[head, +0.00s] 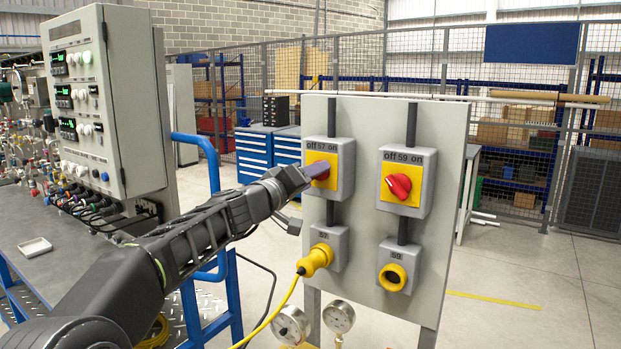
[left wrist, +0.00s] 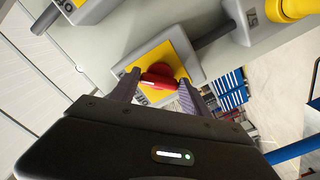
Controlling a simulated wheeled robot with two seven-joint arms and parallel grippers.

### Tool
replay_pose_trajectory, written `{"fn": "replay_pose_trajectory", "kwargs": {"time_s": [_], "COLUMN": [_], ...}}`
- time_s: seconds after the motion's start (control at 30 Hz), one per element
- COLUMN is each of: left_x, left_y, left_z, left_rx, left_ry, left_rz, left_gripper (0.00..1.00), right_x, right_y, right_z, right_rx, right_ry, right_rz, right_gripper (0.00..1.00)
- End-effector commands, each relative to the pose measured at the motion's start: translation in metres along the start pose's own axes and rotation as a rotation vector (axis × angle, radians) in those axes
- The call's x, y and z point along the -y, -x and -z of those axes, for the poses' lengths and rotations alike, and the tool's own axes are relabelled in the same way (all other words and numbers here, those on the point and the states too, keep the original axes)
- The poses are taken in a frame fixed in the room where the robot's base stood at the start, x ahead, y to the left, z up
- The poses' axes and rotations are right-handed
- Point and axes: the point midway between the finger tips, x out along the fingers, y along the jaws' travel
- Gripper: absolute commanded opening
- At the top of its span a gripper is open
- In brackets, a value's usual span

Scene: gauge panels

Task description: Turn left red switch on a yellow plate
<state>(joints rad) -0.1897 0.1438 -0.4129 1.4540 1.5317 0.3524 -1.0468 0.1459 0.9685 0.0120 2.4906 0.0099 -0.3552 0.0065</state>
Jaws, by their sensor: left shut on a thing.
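The left red switch (head: 320,170) sits on a yellow plate (head: 331,159) in a grey box marked 57, on the upright panel. My left gripper (head: 308,173) comes in from the left and is shut on this switch, hiding part of it in the head view. In the left wrist view the red knob (left wrist: 158,80) lies between the two fingertips (left wrist: 157,82), in front of the yellow plate (left wrist: 172,62). The right red switch (head: 399,186), marked 59, stands on its own yellow plate, apart from the gripper. My right gripper is not in view.
Below the left switch a yellow plug (head: 316,259) with a yellow cable sits in a socket. An empty yellow-ringed socket (head: 393,277) is below the right switch. A control cabinet (head: 100,110) and a blue rail (head: 214,180) stand at left. Open floor lies right of the panel.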

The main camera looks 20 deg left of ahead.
Motion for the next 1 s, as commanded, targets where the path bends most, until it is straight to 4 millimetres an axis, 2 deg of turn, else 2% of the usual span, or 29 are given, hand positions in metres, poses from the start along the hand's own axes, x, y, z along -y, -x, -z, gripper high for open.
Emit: {"fn": "replay_pose_trajectory", "kwargs": {"time_s": [0.03, 0.27, 0.67, 1.0], "left_x": [0.000, 0.000, 0.001, 0.001], "left_y": [0.000, 0.000, 0.000, 0.000], "left_z": [0.000, 0.000, 0.000, 0.000], "left_rx": [0.000, 0.000, -0.001, -0.002], "left_ry": [0.000, 0.000, 0.056, 0.267], "left_rz": [0.000, 0.000, 0.002, 0.001], "left_gripper": [0.31, 0.14, 0.14, 0.14], "right_x": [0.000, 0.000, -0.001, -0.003], "right_y": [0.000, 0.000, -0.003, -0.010], "right_z": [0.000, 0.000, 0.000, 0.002], "right_rx": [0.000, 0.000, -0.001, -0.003], "right_ry": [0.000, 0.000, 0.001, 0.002], "right_rz": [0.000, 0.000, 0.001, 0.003], "right_gripper": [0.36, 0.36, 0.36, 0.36]}}
